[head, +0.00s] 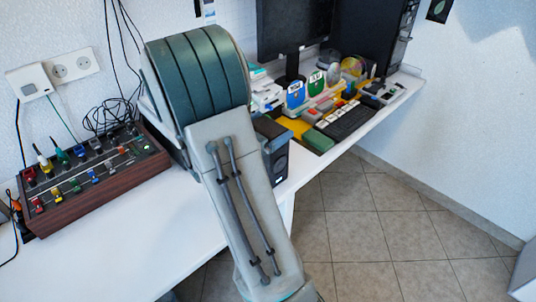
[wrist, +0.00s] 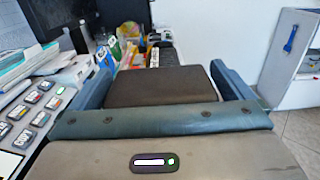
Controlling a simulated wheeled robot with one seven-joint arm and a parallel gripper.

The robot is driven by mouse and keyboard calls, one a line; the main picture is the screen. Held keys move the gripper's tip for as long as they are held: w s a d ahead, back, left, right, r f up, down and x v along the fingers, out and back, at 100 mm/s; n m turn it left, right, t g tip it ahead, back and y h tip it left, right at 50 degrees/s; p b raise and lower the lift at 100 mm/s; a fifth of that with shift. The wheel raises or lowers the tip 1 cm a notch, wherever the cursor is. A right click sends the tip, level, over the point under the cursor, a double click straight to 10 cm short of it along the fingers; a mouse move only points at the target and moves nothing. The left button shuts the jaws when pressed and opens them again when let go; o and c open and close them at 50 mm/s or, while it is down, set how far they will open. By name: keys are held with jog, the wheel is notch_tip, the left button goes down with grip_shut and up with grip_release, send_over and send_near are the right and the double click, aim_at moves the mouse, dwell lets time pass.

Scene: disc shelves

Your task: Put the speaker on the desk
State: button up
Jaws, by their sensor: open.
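The speaker (head: 279,165) is a dark box with a round cone, partly hidden behind my arm in the head view. It appears to stand upright at the front edge of the white desk (head: 215,235). In the wrist view, a dark brown box top (wrist: 160,88), which looks like the speaker, lies between the two blue fingers of my gripper (wrist: 162,68). The fingers are open, one on each side of it. I cannot tell whether either finger touches it. The head view does not show my fingertips clearly, and the speaker's underside is hidden.
A wooden mixer box (head: 95,180) with coloured plugs and cables stands on the left of the desk. A monitor (head: 292,25), a keyboard (head: 350,120) and several small items crowd the right side. The front left desk is bare. Tiled floor (head: 380,220) lies beyond the edge.

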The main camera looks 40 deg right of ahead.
jog(key=shift+c, duration=0.3)
jog(key=c, duration=1.5)
jog(key=shift+c, duration=1.4)
jog(key=shift+r, duration=0.15)
